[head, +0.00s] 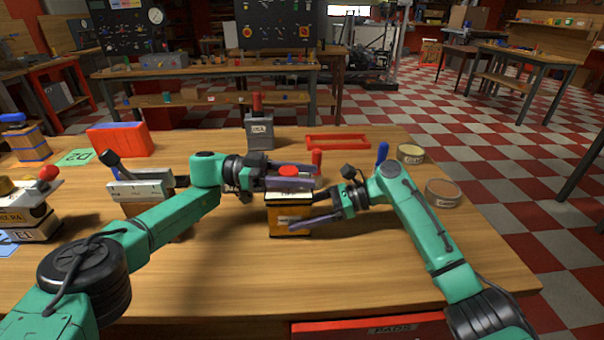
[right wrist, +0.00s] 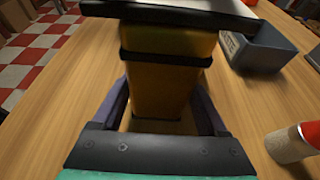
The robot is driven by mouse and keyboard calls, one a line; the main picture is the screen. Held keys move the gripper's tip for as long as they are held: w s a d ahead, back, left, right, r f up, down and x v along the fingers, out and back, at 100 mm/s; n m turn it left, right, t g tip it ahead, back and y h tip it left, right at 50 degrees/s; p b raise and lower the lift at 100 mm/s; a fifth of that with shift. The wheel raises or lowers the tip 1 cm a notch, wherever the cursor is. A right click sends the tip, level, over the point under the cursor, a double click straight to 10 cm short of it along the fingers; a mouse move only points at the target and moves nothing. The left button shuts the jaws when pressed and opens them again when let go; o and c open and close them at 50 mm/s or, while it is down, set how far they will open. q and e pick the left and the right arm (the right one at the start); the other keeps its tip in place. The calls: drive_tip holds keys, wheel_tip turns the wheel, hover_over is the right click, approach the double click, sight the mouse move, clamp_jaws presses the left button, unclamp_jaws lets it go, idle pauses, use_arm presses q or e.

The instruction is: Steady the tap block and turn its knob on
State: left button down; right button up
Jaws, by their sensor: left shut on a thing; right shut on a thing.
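The tap block is a yellow box (head: 290,219) with a dark band, a pale top plate and a label, standing on the wooden table at the middle. Its red knob (head: 289,171) is on top. My left gripper (head: 291,179) is shut on the knob from the left, and its fingers partly hide it. My right gripper (head: 310,208) is shut on the yellow body from the right. In the right wrist view the yellow body (right wrist: 165,80) stands between the two purple fingers, under the dark edge of the top plate. The knob's turn angle cannot be told.
A grey labelled bin (head: 260,132) and a red frame (head: 337,142) stand behind the block. A lever box (head: 140,187) is left. The front table is clear.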

use_arm(q)
drive_tip(key=shift+s+a, duration=0.1)
idle(0.5)
drive_tip(key=shift+c, duration=1.4)
unclamp_jaws()
wheel_tip(320, 180, up, 10)
drive_tip(key=shift+g, duration=0.3)
